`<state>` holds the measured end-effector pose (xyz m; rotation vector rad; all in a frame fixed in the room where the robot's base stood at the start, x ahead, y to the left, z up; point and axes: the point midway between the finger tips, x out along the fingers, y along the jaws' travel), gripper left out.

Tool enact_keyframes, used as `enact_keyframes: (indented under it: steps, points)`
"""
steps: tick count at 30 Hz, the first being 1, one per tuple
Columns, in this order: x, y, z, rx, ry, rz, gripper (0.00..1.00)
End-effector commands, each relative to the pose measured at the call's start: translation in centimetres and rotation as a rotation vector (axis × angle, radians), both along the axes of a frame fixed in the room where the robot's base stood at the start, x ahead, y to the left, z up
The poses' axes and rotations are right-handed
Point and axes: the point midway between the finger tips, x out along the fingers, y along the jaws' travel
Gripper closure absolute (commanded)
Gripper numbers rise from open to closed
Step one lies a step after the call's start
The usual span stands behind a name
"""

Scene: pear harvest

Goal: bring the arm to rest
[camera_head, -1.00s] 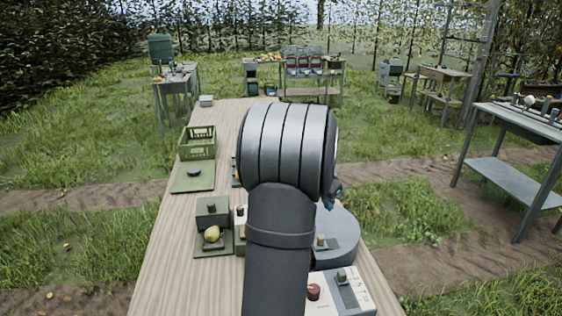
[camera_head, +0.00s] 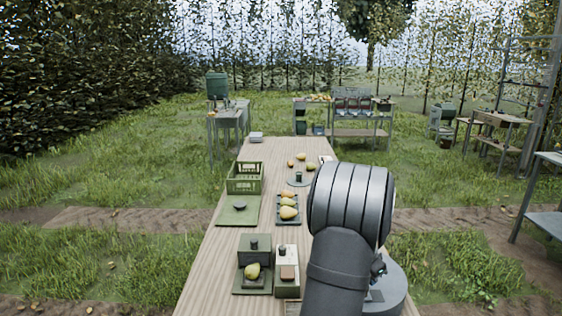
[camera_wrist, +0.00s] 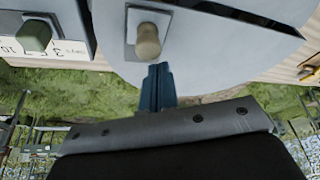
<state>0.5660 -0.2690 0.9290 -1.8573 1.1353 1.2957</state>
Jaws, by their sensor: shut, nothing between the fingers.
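My gripper (camera_wrist: 158,88) shows in the wrist view with its dark blue fingers together and nothing between them. Its tips are close to the edge of a grey round disc (camera_wrist: 225,55), below a tan knob (camera_wrist: 148,42) on a small plate; I cannot tell whether they touch. In the head view my grey arm stands over the right side of the wooden table. It hides most of the gripper, and only a small bluish part shows beside the grey disc (camera_head: 392,290).
On the wooden table (camera_head: 225,283) are a green crate (camera_head: 245,178), a tray of pears (camera_head: 288,214), a green box (camera_head: 254,250) with a pear (camera_head: 252,271) in front, and a white box (camera_head: 287,262). A numbered box (camera_wrist: 65,48) with a green knob is left of the disc.

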Motion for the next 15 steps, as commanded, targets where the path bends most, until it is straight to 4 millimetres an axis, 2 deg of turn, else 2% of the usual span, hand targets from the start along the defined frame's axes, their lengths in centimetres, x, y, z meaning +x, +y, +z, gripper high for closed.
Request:
enact_keyframes:
  steps: [2, 6, 15]
  points:
    - [-0.5, 0.9, -0.2, 0.001, 0.003, 0.001, 1.0]
    - [-0.5, -0.4, -0.2, 0.002, 0.003, -0.003, 1.0]
    - [-0.5, -0.8, -0.2, 0.001, 0.002, -0.002, 1.0]
